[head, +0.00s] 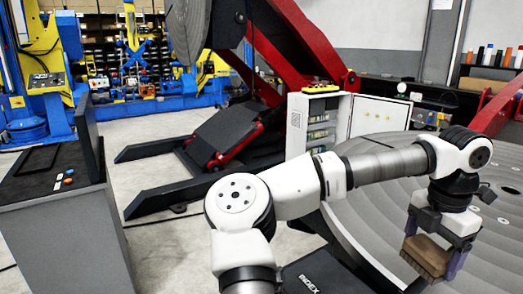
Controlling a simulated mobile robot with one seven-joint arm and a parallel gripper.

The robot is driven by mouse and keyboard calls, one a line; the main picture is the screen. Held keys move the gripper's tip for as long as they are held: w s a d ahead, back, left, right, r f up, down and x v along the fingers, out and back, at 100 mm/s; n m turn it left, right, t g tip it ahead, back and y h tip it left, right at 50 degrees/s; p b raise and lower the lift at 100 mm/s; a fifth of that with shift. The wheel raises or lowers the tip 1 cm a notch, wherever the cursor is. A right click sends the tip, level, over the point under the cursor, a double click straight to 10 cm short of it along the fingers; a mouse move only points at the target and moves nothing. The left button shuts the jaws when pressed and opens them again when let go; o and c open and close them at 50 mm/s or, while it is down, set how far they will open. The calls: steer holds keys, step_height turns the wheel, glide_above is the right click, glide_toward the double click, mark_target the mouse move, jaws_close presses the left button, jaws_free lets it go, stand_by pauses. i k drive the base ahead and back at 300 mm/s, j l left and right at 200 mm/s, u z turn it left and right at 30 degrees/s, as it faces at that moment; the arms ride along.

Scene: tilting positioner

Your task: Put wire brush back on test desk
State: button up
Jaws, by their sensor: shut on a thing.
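The wire brush (425,253), a brown wooden block with bristles along its lower edge, is at the lower right. My gripper (435,246) is shut on it, with a dark finger at each side. The brush hangs over the large grey round plate (375,242); I cannot tell how far above the plate it is. A grey desk (70,240) with a dark upright screen and small coloured buttons stands at the far left, well away from my gripper. It may be the test desk; no label shows.
An open white cabinet (312,127) stands behind the plate. A red and black tilting frame (225,140) with long black feet fills the middle. Bare floor (165,240) lies between the desk and my arm. Bottles stand on a shelf at the back right.

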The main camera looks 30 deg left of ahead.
mark_target(22, 191)
steer(key=u, duration=1.15)
steer(key=i+j+u, duration=0.1)
steer(key=u, duration=0.35)
steer(key=i+j+u, duration=0.1)
steer(key=u, duration=0.3)
steer(key=i+j, duration=0.15)
steer(key=i, duration=0.55)
steer(key=i+j, duration=0.15)
steer(key=i, duration=0.55)
steer(key=i+j, duration=0.15)
steer(key=i, duration=0.5)
